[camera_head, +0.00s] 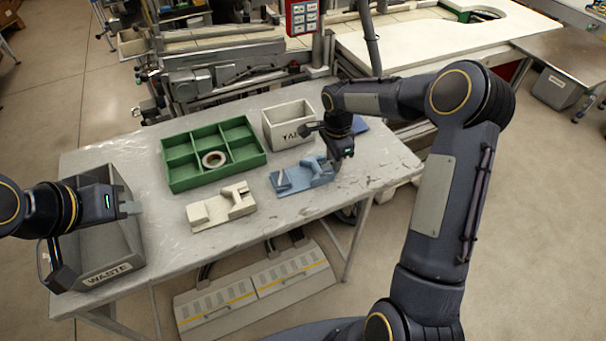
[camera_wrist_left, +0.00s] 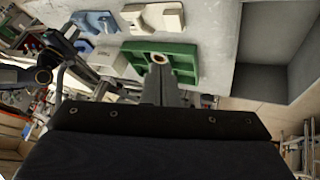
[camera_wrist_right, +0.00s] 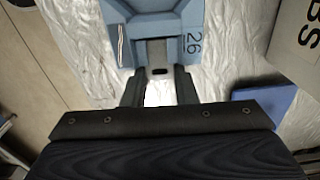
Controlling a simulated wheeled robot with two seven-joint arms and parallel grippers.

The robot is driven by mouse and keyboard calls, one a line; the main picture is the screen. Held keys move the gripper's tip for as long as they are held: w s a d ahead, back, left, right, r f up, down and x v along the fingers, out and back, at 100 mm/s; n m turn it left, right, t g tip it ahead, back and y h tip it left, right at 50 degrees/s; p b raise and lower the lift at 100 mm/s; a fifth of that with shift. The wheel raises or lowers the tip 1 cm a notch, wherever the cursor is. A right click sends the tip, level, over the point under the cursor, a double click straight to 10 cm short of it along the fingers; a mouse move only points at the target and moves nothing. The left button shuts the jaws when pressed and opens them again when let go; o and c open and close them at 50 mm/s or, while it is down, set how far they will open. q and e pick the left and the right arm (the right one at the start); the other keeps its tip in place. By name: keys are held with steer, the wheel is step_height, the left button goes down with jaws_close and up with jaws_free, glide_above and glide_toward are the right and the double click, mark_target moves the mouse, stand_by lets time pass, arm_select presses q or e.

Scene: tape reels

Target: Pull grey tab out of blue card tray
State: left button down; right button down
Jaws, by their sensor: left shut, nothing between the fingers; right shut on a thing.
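The blue card tray (camera_head: 306,178), marked 26, sits on the table below my right gripper (camera_head: 326,164). It fills the top of the right wrist view (camera_wrist_right: 187,35). The grey tab (camera_wrist_right: 157,58), with a small dark slot near its end, lies at the tray's near edge, between the fingertips of my right gripper (camera_wrist_right: 158,85). The gripper is shut on it. I cannot tell how much of the tab is inside the tray. My left gripper (camera_head: 133,208) is shut and empty above the waste bin; its fingers also show in the left wrist view (camera_wrist_left: 160,73).
A grey bin (camera_head: 291,124) lettered for tabs stands behind the blue tray. A green divided box (camera_head: 190,182) holds a tape reel (camera_head: 214,159). A cream tray (camera_head: 222,208) lies in front. The grey waste bin (camera_head: 122,257) is at the left. A blue piece (camera_wrist_right: 266,100) lies beside the grey bin.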

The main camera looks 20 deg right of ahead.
arm_select(q)
steer(key=w+d+m, duration=0.2)
steer(key=w+d, duration=0.4)
steer(key=d, duration=0.1)
arm_select(e)
steer(key=shift+d, duration=0.1)
arm_select(q)
steer(key=m+h, duration=0.2)
steer(key=m, duration=0.5)
glide_above(320, 173)
steer(key=s+a, duration=0.1)
step_height(320, 173, down, 5)
steer(key=shift+n+g, duration=0.3)
steer(key=shift+g, duration=0.2)
steer(key=f, duration=1.2)
steer(key=shift+a+f, duration=0.25)
steer(key=shift+f, duration=0.1)
steer(key=shift+s+f, duration=0.1)
steer(key=shift+f, duration=0.9)
